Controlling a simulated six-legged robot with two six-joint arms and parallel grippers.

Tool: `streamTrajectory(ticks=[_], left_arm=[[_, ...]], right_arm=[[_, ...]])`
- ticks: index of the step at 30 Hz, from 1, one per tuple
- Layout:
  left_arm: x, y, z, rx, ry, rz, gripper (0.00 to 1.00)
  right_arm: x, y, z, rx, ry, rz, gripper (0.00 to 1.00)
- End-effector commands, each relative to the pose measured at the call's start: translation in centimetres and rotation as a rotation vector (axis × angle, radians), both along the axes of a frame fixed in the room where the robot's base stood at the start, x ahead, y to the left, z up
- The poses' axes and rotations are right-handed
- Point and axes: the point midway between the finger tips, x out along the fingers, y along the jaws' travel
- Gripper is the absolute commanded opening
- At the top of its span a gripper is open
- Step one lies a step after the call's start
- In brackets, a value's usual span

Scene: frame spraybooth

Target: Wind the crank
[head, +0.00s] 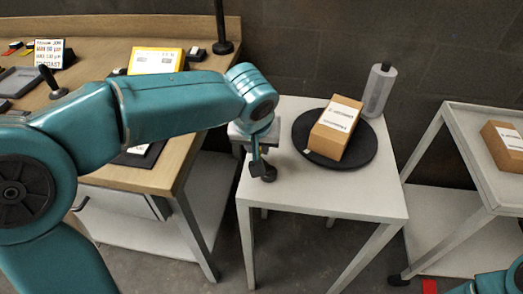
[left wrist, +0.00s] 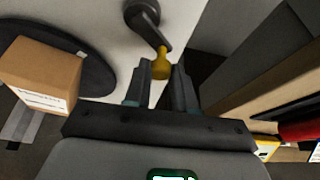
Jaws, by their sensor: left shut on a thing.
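The dark crank (left wrist: 143,18) stands at the left edge of a small white table (head: 372,201). Its arm and hub also show in the head view (head: 265,173). A yellow knob (left wrist: 161,66) on the crank's end sits between the fingers of my left gripper (left wrist: 161,85). My left gripper (head: 257,151) reaches down over the table edge and is shut on this knob. A black round turntable (head: 368,150) lies on the same table. A brown box (head: 335,128) with a white label rests on it. My right gripper is out of view; only part of that arm shows at lower right.
A grey cylinder (head: 378,90) stands behind the turntable. A wooden bench (head: 100,62) with a yellow-edged card (head: 156,61) and a lamp post (head: 221,30) is at left. A white cart (head: 470,140) with another box (head: 505,145) stands at right.

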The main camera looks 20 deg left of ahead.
Motion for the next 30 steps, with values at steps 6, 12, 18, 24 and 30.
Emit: streamTrajectory(ticks=[6,12,18,24,30], left_arm=[[-0.7,0.1,-0.3,0.0,-0.001,0.203,0.0],[-1.4,0.2,-0.2,0.0,0.001,0.394,0.0],[-2.1,0.1,-0.1,0.001,0.002,0.584,0.0],[-2.7,-0.2,-0.1,0.002,0.003,0.774,0.0],[-3.3,-0.5,0.0,0.002,0.003,0.964,0.0]], right_arm=[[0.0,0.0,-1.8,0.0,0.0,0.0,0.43],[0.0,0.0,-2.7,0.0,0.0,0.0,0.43],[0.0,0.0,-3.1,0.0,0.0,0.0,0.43],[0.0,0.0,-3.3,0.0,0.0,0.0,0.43],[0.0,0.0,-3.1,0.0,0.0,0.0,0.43]])
